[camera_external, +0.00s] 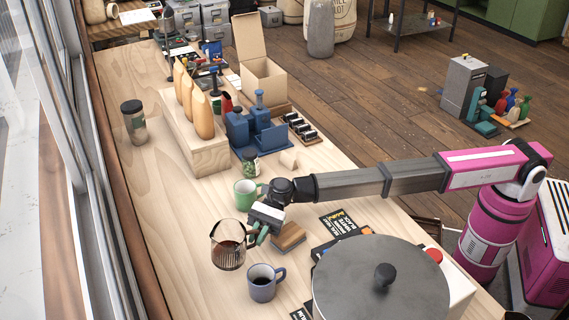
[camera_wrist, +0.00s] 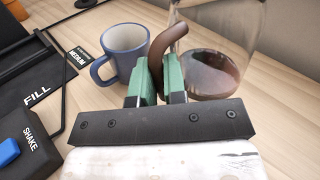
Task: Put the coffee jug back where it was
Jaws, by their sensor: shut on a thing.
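The coffee jug (camera_external: 228,254) is clear glass with dark coffee in its lower part and a brown handle. My gripper (camera_external: 259,236) is at its right side in the outside view. In the wrist view my gripper's green fingers (camera_wrist: 163,84) are shut on the jug's brown handle, and the glass body (camera_wrist: 215,75) is beyond them at the right. The jug looks upright. I cannot tell whether its base touches the table.
A blue mug (camera_external: 262,285) of dark liquid stands close to the jug, also in the wrist view (camera_wrist: 124,56). A green mug (camera_external: 247,193) is behind. A wooden block (camera_external: 289,238) and large lidded pot (camera_external: 380,292) are at the right. The table (camera_external: 175,230) is clear left of the jug.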

